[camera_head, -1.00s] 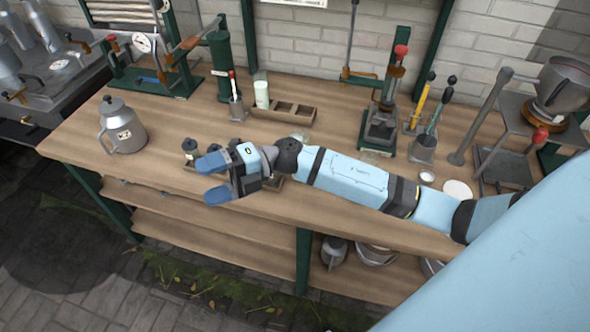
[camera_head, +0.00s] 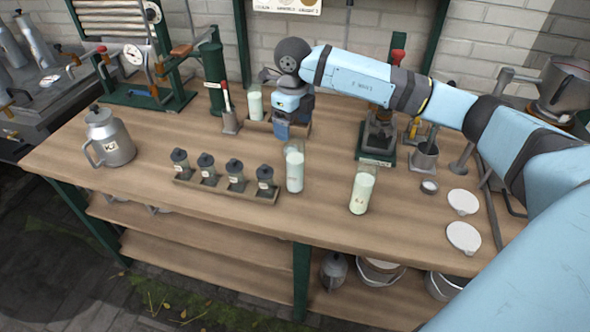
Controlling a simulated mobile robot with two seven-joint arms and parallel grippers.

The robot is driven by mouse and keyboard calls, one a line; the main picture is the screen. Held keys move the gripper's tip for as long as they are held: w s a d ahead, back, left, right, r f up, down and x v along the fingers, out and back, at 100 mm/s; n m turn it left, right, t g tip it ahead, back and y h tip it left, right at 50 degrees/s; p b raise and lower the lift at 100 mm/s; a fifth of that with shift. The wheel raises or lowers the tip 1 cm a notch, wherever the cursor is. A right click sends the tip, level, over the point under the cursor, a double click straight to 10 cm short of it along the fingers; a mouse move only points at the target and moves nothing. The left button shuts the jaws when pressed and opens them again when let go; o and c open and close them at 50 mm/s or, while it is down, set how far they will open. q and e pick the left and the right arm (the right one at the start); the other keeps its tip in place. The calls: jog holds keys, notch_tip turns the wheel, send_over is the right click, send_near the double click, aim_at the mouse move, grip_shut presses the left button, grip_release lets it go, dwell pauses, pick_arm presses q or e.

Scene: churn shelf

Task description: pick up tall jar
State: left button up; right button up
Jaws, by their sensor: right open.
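Tall clear glass jars with pale contents stand upright on the bench. One tall jar (camera_head: 295,172) is at the middle, another (camera_head: 361,193) is to its right nearer the front edge, and a third (camera_head: 255,104) is at the back left by a wooden tray. I cannot tell which one the task names. My right gripper (camera_head: 282,130) is open and points down, just behind the middle jar and over the tray's front. No jar shows between its fingers; the far finger is partly hidden. My left gripper is not in view.
A rack (camera_head: 225,188) of several small dark-lidded jars is left of the middle jar. A metal jug (camera_head: 108,138) stands at far left. A lever press (camera_head: 378,135) is behind the right jar. White discs (camera_head: 463,237) lie at right. The bench's front strip is clear.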

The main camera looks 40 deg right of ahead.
aim_at(293, 150)
jog(key=f, duration=0.9)
jog(key=shift+w+d+f+p, duration=0.1)
jog(key=shift+w+f+p, duration=0.15)
jog(key=shift+p, duration=0.15)
jog(key=shift+r, duration=0.1)
jog(key=c, duration=1.5)
jog(key=shift+c, duration=0.2)
jog(key=shift+r, duration=0.1)
